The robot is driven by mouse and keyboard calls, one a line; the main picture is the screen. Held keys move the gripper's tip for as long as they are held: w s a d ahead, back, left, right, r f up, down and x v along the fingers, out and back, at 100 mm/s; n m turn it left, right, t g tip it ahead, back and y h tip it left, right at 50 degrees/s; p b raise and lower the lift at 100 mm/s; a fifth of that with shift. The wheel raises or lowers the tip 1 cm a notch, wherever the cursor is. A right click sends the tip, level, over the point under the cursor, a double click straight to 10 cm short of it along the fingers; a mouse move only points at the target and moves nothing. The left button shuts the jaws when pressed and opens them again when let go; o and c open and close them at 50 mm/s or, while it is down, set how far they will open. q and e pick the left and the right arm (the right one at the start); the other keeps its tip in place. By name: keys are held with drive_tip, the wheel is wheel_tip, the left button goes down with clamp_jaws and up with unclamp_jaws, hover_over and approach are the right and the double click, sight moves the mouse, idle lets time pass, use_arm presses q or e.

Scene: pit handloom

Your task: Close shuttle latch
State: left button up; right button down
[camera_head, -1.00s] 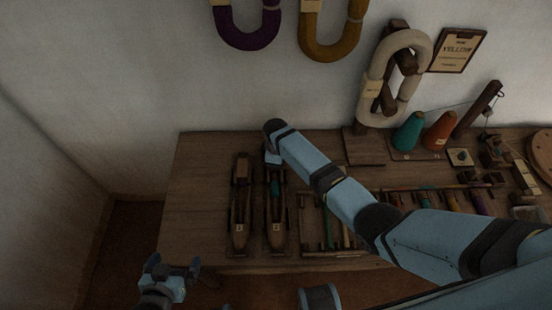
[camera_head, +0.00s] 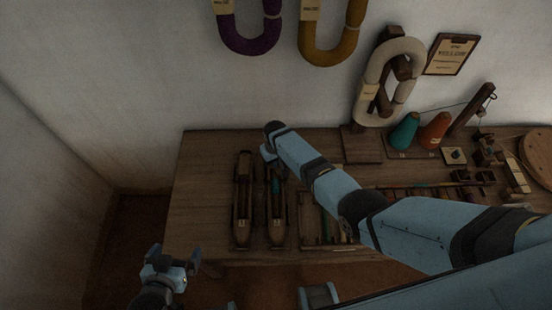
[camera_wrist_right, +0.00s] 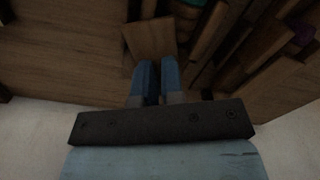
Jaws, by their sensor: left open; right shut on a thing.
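Two dark wooden boat shuttles lie side by side on the bench in the head view: a left shuttle (camera_head: 242,205) and a right shuttle (camera_head: 277,232) with a teal pirn (camera_head: 276,186) in it. My right gripper (camera_head: 268,157) is at the far end of the right shuttle; its wrist hides that end. In the right wrist view its blue fingers (camera_wrist_right: 157,68) are together at a brown wooden piece (camera_wrist_right: 150,38), apparently the shuttle latch; the contact is dark. My left gripper (camera_head: 176,255) is open and empty, before the bench's front left corner.
My right arm crosses above the tray of coloured bobbins (camera_head: 325,240). The skein stand (camera_head: 362,148), a teal cone (camera_head: 404,131) and an orange cone (camera_head: 435,130) stand at the back right. The bench's left end (camera_head: 200,195) is clear.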

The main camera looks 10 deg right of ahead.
drive_tip(key=shift+m, duration=1)
drive_tip(key=c, duration=1.5)
unclamp_jaws()
wheel_tip(320, 180, up, 14)
drive_tip(key=p, duration=0.3)
drive_tip(key=shift+f, duration=0.1)
